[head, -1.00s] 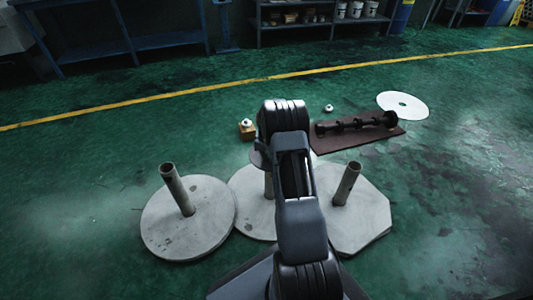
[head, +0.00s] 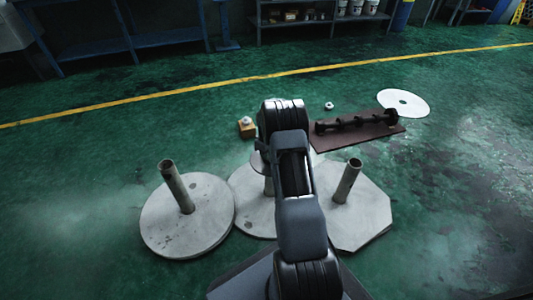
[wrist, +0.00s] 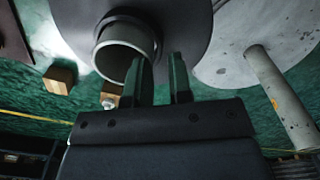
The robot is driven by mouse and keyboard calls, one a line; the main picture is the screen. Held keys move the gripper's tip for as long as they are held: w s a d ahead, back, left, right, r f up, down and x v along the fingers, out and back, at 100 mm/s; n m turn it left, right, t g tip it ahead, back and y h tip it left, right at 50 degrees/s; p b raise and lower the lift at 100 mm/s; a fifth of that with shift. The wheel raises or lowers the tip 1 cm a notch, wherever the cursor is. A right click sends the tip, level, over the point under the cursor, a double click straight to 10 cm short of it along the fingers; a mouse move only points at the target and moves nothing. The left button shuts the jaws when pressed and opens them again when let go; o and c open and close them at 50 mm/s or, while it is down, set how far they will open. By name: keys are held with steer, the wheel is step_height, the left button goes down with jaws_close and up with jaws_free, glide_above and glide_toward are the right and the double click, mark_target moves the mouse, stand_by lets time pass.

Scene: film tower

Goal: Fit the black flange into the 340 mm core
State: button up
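A dark, flat disc with a raised collar, which looks like the black flange (wrist: 190,25), fills the top of the wrist view. A pale, open-ended tube (wrist: 113,58) with a dark ring round it stands out from its middle. In the head view the disc (head: 257,161) sits at the top of the middle post (head: 268,186), mostly hidden by my arm. My gripper (wrist: 160,62) has its fingers apart. One fingertip overlaps the tube's opening and the other is just outside its rim. Contact is not clear. I cannot tell which post is the 340 mm core.
Pale bases carry a left post (head: 177,187) and a right post (head: 346,181). A small wooden block (head: 247,130) with a light piece on it, a nut (head: 329,106), a brown mat (head: 335,140) with a dark shaft (head: 355,122), and a white disc (head: 403,103) lie beyond.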

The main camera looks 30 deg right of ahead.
steer(key=o, duration=0.3)
steer(key=shift+o, duration=0.2)
step_height(320, 180, up, 14)
steer(key=p, duration=0.6)
